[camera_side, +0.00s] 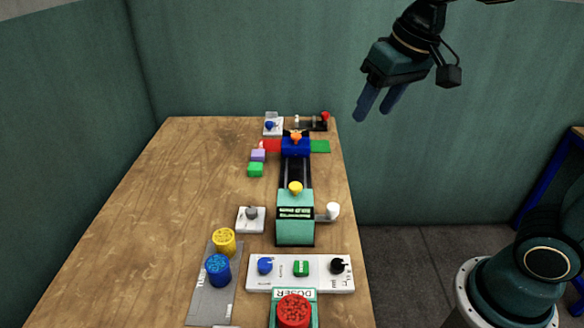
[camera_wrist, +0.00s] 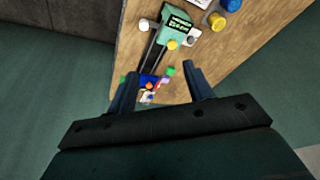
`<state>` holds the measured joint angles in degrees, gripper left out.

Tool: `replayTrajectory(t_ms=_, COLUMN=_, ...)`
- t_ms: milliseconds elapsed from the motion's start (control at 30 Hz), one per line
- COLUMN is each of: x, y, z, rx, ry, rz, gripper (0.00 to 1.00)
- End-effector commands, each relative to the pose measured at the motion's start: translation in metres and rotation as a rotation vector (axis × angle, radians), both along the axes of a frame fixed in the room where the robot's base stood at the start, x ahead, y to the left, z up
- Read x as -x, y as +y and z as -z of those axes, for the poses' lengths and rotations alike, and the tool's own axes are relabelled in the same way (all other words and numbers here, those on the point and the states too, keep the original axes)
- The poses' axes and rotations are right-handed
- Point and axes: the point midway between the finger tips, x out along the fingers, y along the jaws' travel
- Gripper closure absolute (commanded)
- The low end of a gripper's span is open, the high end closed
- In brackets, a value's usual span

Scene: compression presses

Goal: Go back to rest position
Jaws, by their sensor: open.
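My gripper (camera_side: 377,103) is open and empty, raised in the air beyond the right edge of the table in the side view. Its two blue-grey fingers point down and stand apart. In the wrist view my gripper (camera_wrist: 165,78) shows its fingers spread, with the table and floor far below and nothing between them. The press (camera_side: 295,217), a green box with dark rails, stands on the table below and left of my gripper. It also shows in the wrist view (camera_wrist: 178,22). A blue block (camera_side: 295,147) with an orange knob sits at the far end of the rails.
The wooden table (camera_side: 150,220) has a clear left half. Green (camera_side: 255,169) and purple (camera_side: 258,155) blocks lie beside the rails. Yellow (camera_side: 224,240), blue (camera_side: 217,268) and red (camera_side: 293,310) containers stand near the front, by a white control panel (camera_side: 300,284). Free air surrounds my gripper.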

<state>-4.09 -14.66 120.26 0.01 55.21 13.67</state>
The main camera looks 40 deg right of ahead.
Motion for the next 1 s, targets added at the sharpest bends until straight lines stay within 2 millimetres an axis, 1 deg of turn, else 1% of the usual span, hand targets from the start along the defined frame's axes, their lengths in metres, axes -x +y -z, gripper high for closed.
replayTrajectory(t_ms=33, x=0.012, y=-0.003, z=-0.001, rx=0.005, ry=-0.015, rz=-0.009, gripper=0.48)
replayTrajectory(t_ms=100, x=0.028, y=-0.006, z=0.000, rx=0.012, ry=-0.032, rz=-0.025, gripper=0.48)
replayTrajectory(t_ms=267, x=0.061, y=-0.012, z=0.004, rx=0.033, ry=-0.072, rz=-0.063, gripper=0.48)
replayTrajectory(t_ms=400, x=0.089, y=-0.017, z=0.012, rx=0.052, ry=-0.105, rz=-0.093, gripper=0.48)
replayTrajectory(t_ms=500, x=0.106, y=-0.019, z=0.019, rx=0.065, ry=-0.127, rz=-0.114, gripper=0.48)
replayTrajectory(t_ms=600, x=0.118, y=-0.021, z=0.025, rx=0.077, ry=-0.143, rz=-0.130, gripper=0.48)
replayTrajectory(t_ms=700, x=0.126, y=-0.022, z=0.030, rx=0.085, ry=-0.153, rz=-0.140, gripper=0.48)
replayTrajectory(t_ms=800, x=0.130, y=-0.022, z=0.032, rx=0.090, ry=-0.159, rz=-0.146, gripper=0.48)
replayTrajectory(t_ms=1000, x=0.131, y=-0.022, z=0.033, rx=0.090, ry=-0.159, rz=-0.148, gripper=0.48)
